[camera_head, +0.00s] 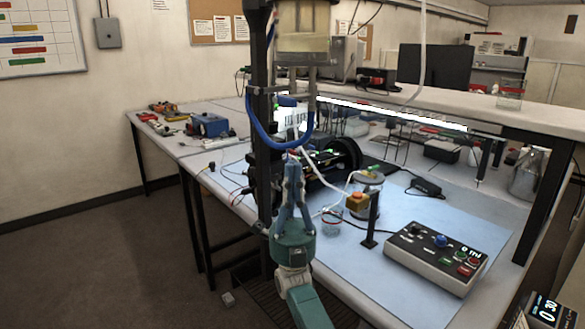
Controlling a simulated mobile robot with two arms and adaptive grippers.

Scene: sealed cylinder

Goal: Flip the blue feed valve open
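A small blue piece (288,101) sits on the dark upright frame (263,150), just above a looped blue hose (272,143). It may be the blue feed valve's handle, but it is too small to tell its position. My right gripper (293,160) points upward in front of the frame, below the bottom of the blue hose loop. Its grey fingers lie close together and look shut, with nothing visible between them. It appears apart from the blue piece. My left gripper is not in view.
A control box (430,262) with a blue knob (441,241) and coloured buttons stands on the pale blue mat (345,273). Floor at left is clear.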

